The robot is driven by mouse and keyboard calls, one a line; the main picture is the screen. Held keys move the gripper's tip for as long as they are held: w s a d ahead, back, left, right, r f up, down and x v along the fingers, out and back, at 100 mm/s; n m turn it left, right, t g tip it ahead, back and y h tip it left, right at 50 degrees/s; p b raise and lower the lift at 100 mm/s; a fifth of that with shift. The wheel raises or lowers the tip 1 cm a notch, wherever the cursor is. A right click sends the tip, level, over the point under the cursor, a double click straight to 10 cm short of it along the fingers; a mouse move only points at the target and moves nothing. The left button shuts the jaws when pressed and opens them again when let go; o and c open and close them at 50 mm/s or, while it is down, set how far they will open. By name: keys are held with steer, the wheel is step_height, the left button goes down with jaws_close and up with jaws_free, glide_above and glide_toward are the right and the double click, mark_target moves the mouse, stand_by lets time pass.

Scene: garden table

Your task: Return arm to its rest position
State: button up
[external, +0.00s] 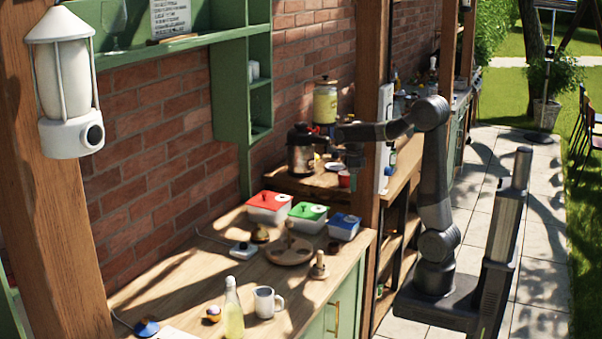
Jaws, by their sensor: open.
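My arm reaches up from its base on the right and bends left over the far part of the wooden counter. My gripper (354,180) points down at the arm's end, above the counter and right of a dark kettle-like pot (301,150). Its fingers are small and dark here. It is open, and I see nothing held in it. A small red item (345,178) shows close by it; I cannot tell whether they touch.
A wooden post (369,130) rises beside my arm. The paved path is mostly clear.

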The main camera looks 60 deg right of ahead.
mark_target(351, 216)
step_height(351, 216, down, 13)
stand_by(0.4)
steer(key=shift+r, duration=0.1)
step_height(351, 216, up, 14)
step_height(351, 216, down, 14)
steer(key=shift+f, duration=0.1)
steer(key=n, duration=1)
steer(key=shift+n, duration=0.4)
steer(key=n, duration=0.5)
steer(key=shift+n+p, duration=0.3)
steer(key=n, duration=0.5)
steer(key=shift+n, duration=0.3)
